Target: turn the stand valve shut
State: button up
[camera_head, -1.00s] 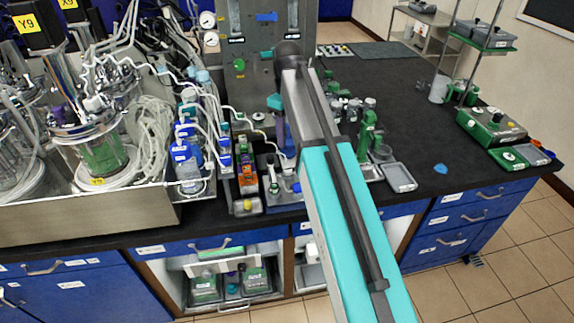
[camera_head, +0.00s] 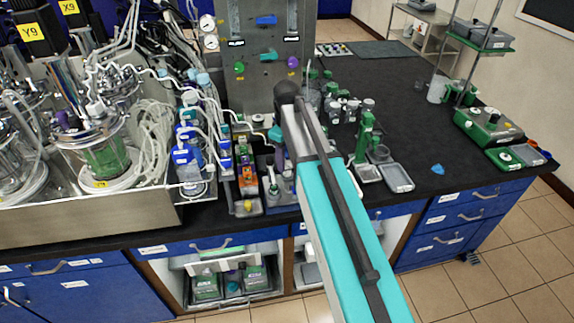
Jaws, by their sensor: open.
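A grey upright stand panel (camera_head: 262,100) rises from the bench behind my arm. It carries a teal valve handle (camera_head: 270,57) lying roughly level, with a green knob (camera_head: 239,68) to its left and a purple knob (camera_head: 293,62) to its right. I cannot tell which of these is the stand valve. My teal and grey arm reaches up from the bottom, its dark elbow end just below these fittings. A small teal part shows left of that end, probably my wrist. My gripper's fingers do not show; the arm seems to hide them.
Bioreactor vessels (camera_head: 102,150) with tubing stand in a steel tray (camera_head: 90,215) at left. Bottles with blue caps (camera_head: 183,155) stand between tray and arm. A green stand (camera_head: 366,135) and grey dish (camera_head: 397,178) are right of the arm.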

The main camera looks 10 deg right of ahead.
aim_at(287, 170)
jog(key=shift+f+p, duration=0.4)
jog(key=shift+f, duration=1.45)
jog(key=shift+c, duration=0.4)
